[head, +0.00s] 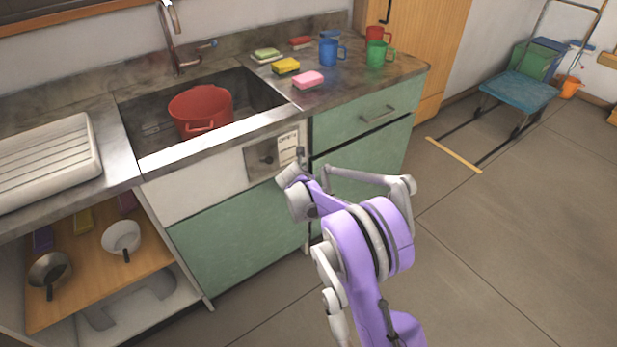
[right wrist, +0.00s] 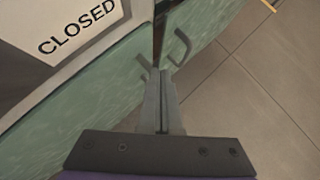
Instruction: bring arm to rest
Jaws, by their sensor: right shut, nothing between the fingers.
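My right arm, purple and grey, reaches up from the bottom of the head view. Its gripper (head: 299,158) is in front of the counter, close to the white panel's right end. In the right wrist view the gripper's fingers (right wrist: 158,78) are together and hold nothing. The white panel (head: 215,172) carries a grey plate with a dial (head: 264,160) and a label (head: 288,147). In the right wrist view the label (right wrist: 75,25) reads "CLOSED". I cannot tell whether the gripper touches the panel. My left gripper is not in view.
A sink holds a red pot (head: 200,108). Sponges and mugs stand on the counter's right part. A drawer handle (head: 378,114) sticks out right of the gripper. An open shelf (head: 75,260) with pans is at lower left.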

